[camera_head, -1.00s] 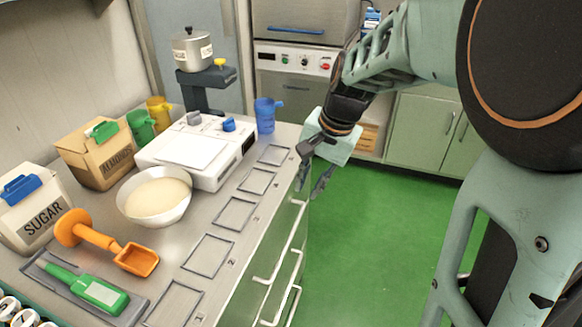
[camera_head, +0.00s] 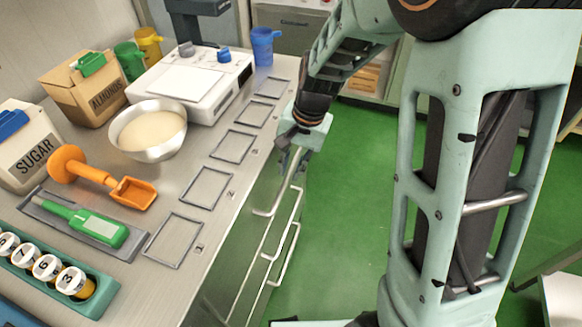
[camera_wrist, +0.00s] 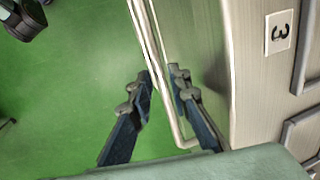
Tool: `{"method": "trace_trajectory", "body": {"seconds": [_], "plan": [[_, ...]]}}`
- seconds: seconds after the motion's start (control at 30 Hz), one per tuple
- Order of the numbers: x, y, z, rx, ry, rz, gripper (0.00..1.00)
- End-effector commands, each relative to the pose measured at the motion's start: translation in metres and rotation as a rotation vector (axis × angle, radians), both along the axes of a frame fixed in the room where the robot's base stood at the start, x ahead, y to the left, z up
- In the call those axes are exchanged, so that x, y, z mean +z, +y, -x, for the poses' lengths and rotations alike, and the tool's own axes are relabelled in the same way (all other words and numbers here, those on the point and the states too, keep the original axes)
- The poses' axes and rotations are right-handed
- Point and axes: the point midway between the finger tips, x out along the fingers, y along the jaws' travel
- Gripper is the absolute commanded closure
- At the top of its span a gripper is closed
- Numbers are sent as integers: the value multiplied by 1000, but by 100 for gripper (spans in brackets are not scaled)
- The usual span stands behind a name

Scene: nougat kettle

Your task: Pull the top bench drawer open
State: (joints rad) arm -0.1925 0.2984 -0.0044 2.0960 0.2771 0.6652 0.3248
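The bench (camera_head: 215,215) has drawers down its right side, facing the green floor. The top drawer's handle (camera_head: 277,198) is a pale bar just below the worktop edge, and no gap shows at the drawer. My gripper (camera_head: 291,160) points down at the far end of this handle. In the wrist view the handle (camera_wrist: 151,45) runs between the two dark fingers of my gripper (camera_wrist: 162,74). The fingers are apart, one on each side of the bar. Whether either finger touches it is unclear. My gripper hides part of the handle in the head view.
Lower drawer handles (camera_head: 283,240) stick out below. The green floor (camera_head: 345,200) beside the bench is clear.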

Motion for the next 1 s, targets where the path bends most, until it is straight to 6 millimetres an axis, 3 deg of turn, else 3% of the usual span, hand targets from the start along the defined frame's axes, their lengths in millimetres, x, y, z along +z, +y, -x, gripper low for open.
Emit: {"method": "trace_trajectory", "body": {"seconds": [0.27,0.43,1.0], "plan": [[-2,0,0,0,0,0,83],[-1,0,0,0,-1,0,100],[-1,-5,-5,-2,-1,0,100]]}}
